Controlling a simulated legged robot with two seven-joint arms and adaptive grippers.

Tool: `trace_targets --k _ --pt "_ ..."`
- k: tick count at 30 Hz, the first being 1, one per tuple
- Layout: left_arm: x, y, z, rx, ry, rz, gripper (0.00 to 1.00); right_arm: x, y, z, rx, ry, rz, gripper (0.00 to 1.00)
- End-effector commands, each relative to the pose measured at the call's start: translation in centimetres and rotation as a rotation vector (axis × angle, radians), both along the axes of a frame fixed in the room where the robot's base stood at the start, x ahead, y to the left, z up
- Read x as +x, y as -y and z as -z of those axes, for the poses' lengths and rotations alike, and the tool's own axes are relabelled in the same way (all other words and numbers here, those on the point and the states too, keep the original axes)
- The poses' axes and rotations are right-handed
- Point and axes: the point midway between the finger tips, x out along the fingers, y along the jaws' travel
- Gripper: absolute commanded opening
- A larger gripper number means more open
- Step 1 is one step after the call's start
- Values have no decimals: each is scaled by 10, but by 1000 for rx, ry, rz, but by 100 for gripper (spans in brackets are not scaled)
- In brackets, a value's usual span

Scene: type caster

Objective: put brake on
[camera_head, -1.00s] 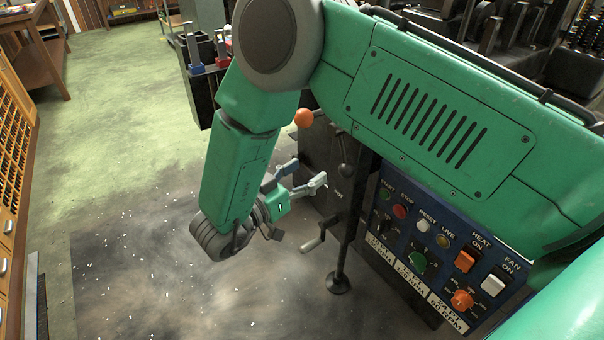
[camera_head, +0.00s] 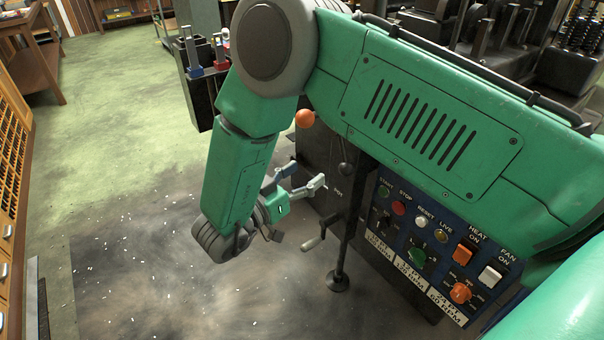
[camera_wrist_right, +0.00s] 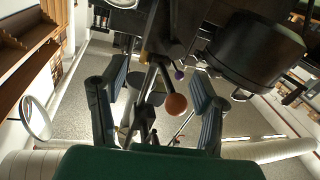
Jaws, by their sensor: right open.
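My right gripper (camera_head: 306,177) is open and empty in front of the dark machine side, left of the control panel. In the right wrist view its two fingers (camera_wrist_right: 158,82) stand apart. A lever with an orange ball knob (camera_head: 305,118) is above the gripper in the head view. In the right wrist view the orange ball (camera_wrist_right: 176,104) appears between the fingers, with no contact visible. A black-knobbed lever (camera_head: 345,169) is just right of the gripper. No readable label shows which lever is the brake. My left gripper is not in view.
The blue control panel (camera_head: 410,225) with buttons, switches and dials is at the right. A crank handle (camera_head: 314,243) and a dark upright post (camera_head: 350,225) stand below the gripper. A tool holder (camera_head: 200,95) is behind my arm.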

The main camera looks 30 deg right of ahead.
Motion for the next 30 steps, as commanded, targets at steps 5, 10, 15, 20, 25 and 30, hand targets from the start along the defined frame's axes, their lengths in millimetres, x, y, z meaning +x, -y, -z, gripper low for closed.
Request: trace_targets --k 5,10,15,20,25,30 --pt "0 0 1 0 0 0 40 8 11 4 3 19 -52 0" --pt "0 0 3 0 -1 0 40 35 50 23 50 66 -302 0" --pt "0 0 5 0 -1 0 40 43 82 65 221 22 -609 0" --pt "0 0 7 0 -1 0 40 14 92 109 443 -94 -798 0" --pt "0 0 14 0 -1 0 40 5 140 98 639 90 -918 0" --pt "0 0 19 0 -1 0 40 -18 179 76 875 329 -998 0"
